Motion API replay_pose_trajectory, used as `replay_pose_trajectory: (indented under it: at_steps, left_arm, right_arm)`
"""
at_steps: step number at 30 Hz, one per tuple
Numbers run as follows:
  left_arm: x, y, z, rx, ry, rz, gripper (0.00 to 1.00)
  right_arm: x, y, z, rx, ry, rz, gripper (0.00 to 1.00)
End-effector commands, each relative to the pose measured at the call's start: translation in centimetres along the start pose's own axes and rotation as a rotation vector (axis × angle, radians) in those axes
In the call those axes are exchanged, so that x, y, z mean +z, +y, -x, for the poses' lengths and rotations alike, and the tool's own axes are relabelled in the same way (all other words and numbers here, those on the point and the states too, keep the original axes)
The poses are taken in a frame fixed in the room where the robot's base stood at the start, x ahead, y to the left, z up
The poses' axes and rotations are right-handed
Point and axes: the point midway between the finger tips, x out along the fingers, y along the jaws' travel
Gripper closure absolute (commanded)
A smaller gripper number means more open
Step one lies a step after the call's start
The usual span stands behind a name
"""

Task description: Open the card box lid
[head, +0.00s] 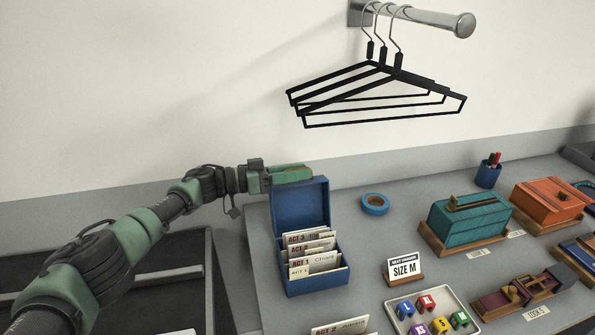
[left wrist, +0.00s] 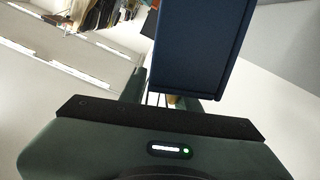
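The blue card box (head: 319,282) stands on the grey table, with white divider cards in it marked ACT 1, ACT 2 and ACT 3. Its lid (head: 301,206) is raised and stands about upright at the back of the box. My left gripper (head: 292,174) is at the lid's top edge, its green fingers reaching in from the left. In the left wrist view a dark blue panel (left wrist: 200,45), which looks like the lid, is right in front of the gripper and hides part of the fingers. I cannot tell whether they touch it or how wide they are. My right gripper is not in view.
A blue tape roll (head: 375,204) lies right of the box. A SIZE M sign (head: 404,268) and a tray of coloured cubes (head: 462,305) stand nearer the front. Teal (head: 467,222) and orange (head: 546,204) boxes stand farther right. Black hangers (head: 375,90) hang above.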

Motion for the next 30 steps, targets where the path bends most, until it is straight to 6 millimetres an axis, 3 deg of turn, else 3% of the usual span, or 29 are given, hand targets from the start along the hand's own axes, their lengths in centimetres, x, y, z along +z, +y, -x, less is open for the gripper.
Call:
replay_pose_trajectory:
  at_steps: [10, 21, 30]
  left_arm:
    - [-0.3, 0.0, 0.3, 0.002, 0.005, -0.002, 0.69]
    - [0.0, -0.1, 6.1, 0.000, 0.004, -0.001, 0.69]
    - [-0.1, 0.0, 7.9, 0.001, 0.003, -0.001, 0.69]
  right_arm:
    - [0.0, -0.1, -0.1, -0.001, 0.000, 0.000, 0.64]
    - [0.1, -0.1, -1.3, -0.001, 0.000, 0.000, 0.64]
    - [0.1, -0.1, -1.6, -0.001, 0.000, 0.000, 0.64]
